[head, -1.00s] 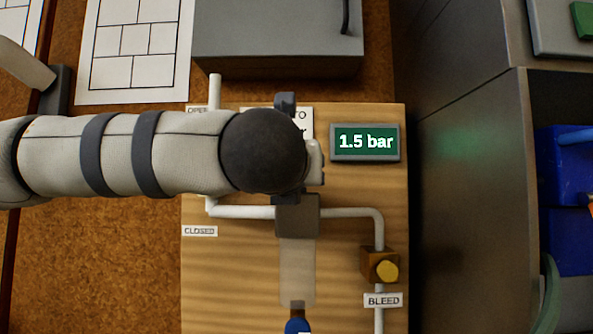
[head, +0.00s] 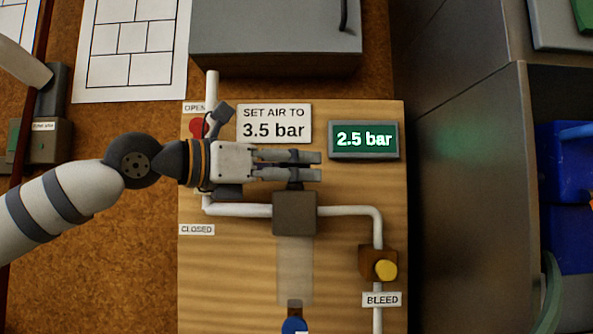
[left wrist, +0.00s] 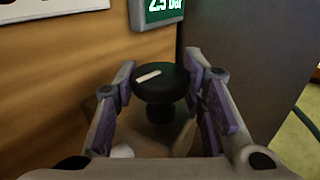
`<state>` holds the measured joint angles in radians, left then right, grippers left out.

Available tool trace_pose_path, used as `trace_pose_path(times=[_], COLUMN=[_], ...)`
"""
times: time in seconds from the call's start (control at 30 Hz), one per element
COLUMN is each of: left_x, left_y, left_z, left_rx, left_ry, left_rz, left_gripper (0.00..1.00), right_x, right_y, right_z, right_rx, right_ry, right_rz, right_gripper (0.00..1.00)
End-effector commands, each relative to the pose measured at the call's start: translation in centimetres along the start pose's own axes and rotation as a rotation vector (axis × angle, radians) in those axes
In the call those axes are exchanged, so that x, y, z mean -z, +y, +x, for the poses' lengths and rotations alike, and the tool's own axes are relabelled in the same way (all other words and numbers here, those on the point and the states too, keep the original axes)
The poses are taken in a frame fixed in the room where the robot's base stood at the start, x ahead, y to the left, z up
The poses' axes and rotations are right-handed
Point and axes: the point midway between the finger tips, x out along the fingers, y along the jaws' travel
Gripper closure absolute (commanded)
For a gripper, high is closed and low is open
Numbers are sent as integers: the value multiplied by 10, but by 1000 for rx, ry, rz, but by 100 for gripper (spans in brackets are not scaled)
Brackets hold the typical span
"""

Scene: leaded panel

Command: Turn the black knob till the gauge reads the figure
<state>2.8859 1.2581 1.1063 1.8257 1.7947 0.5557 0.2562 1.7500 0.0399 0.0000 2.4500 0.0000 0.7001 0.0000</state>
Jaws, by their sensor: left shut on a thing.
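The black knob (left wrist: 160,85) shows in the left wrist view between the two fingers, with a white mark across its top. My left gripper (head: 312,165) is shut on it, reaching in from the left in the head view, and largely covers the knob there. The knob sits above a grey block (head: 294,214) on the pipe. The gauge (head: 364,140) reads 2.5 bar; it is partly seen in the left wrist view (left wrist: 164,7). The sign (head: 274,124) gives the figure: "SET AIR TO 3.5 bar". My right gripper is not in view.
A yellow button (head: 386,270) sits on the pipe above the BLEED label (head: 382,300). A red part (head: 197,127) shows by the OPEN label (head: 194,107), partly behind my gripper. A grey box stands behind the wooden board, and a dark cabinet (head: 465,190) to its right.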

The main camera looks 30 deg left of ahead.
Motion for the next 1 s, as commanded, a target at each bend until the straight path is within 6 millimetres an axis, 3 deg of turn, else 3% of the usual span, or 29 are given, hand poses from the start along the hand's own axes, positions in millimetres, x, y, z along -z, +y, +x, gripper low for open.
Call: trace_pose_path(times=[0.4,0.97,1.0], left_x=[4,4,4], left_y=[1,-1,-1], left_z=[2,2,2], left_rx=[179,209,209], left_ry=[7,11,12], left_rz=[-2,2,2], left_gripper=[90,90,58], right_x=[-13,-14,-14], right_y=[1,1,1], right_z=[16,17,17], right_rx=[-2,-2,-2], right_ry=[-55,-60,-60], right_rz=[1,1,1], right_gripper=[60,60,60])
